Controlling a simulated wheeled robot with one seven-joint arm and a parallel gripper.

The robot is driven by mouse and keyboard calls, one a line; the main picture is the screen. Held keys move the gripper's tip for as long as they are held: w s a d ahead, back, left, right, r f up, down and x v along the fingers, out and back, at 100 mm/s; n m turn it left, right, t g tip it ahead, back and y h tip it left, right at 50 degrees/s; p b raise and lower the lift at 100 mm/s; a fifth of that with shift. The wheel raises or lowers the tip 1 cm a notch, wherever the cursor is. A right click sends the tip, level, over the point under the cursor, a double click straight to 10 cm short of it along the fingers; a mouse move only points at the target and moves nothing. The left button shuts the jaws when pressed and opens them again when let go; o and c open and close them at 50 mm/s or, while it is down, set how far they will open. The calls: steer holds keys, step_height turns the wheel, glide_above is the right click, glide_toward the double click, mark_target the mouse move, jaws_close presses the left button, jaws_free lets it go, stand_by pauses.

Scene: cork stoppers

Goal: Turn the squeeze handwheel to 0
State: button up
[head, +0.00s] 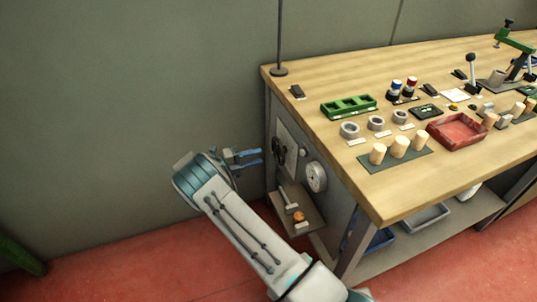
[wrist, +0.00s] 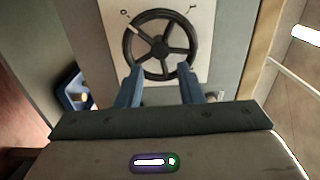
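The black squeeze handwheel (wrist: 160,45) has several spokes and sits on a pale plate (wrist: 205,42). A pale mark (wrist: 131,29) shows at the upper left of its rim, towards a "0" label (wrist: 123,13) on the plate. Another label (wrist: 191,9), too small to read surely, is at the upper right. In the head view the handwheel (head: 279,152) is on the bench's left end panel, seen at a steep angle. My gripper (wrist: 160,78) is open and empty, its blue fingertips overlapping the lower rim in the picture; contact cannot be told. It also shows in the head view (head: 260,157), left of the wheel.
A round dial (head: 316,177) is right of the handwheel on the same panel. A small shelf (head: 310,221) with a tool and an orange item juts out below. The bench top (head: 400,193) holds cork stoppers, rings and trays.

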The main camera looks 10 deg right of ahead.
steer(key=a, duration=0.2)
steer(key=s+a, duration=0.1)
steer(key=a, duration=0.2)
steer(key=shift+a, duration=0.2)
steer(key=s+d+r+m+g+y+p, duration=0.3)
steer(key=s+d+r+m+y, duration=0.25)
steer(key=r+m, duration=0.45)
steer(key=s+d+r+m+g+y+p, duration=0.2)
steer(key=s+d+r+m+y+p, duration=0.15)
steer(key=s+d+r+m, duration=0.6)
steer(key=s+a+r+m+t+y+p, duration=0.1)
steer(key=s+r+m+t+y+p, duration=0.1)
steer(key=s+r+m, duration=0.6)
steer(key=s+a+r+m+t+y+p, duration=0.1)
steer(key=s+r+m+y+p, duration=0.3)
steer(key=s+m, duration=0.7)
step_height(320, 180, up, 4)
steer(key=s+t+y, duration=0.1)
steer(key=s+y, duration=0.1)
steer(key=shift+a+r+y, duration=0.25)
steer(key=shift+y, duration=0.05)
